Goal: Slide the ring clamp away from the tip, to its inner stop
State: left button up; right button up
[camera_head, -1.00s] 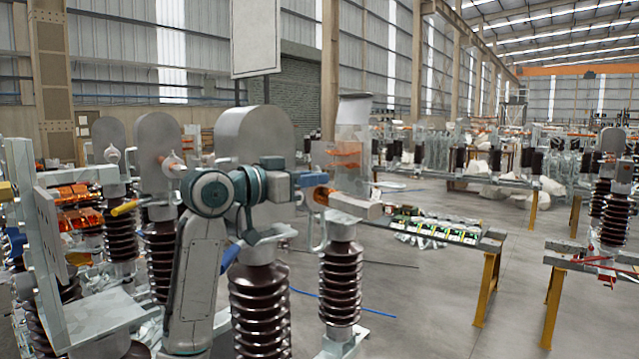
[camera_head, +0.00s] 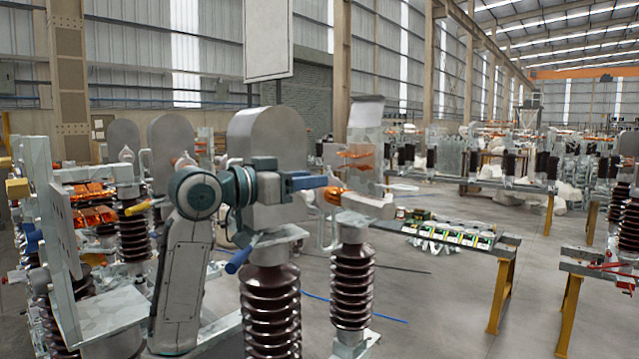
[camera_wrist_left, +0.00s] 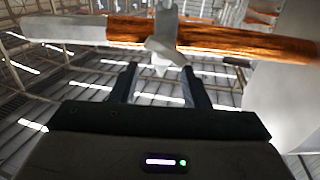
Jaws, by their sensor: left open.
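A copper-coloured bar with a grey end on the left crosses the top of the left wrist view (camera_wrist_left: 245,42). The clamp cannot be made out there. My right gripper is not in view.
A large grey rounded plate (camera_head: 268,140) stands behind my left arm. Another ribbed insulator (camera_head: 270,310) stands below the forearm. A bench with yellow legs (camera_head: 500,295) is at the right. The floor (camera_head: 450,320) between is mostly clear.

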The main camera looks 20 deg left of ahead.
pick_arm(q)
jog(key=b+v, duration=0.2)
jog(key=v, duration=0.5)
dwell(0.5)
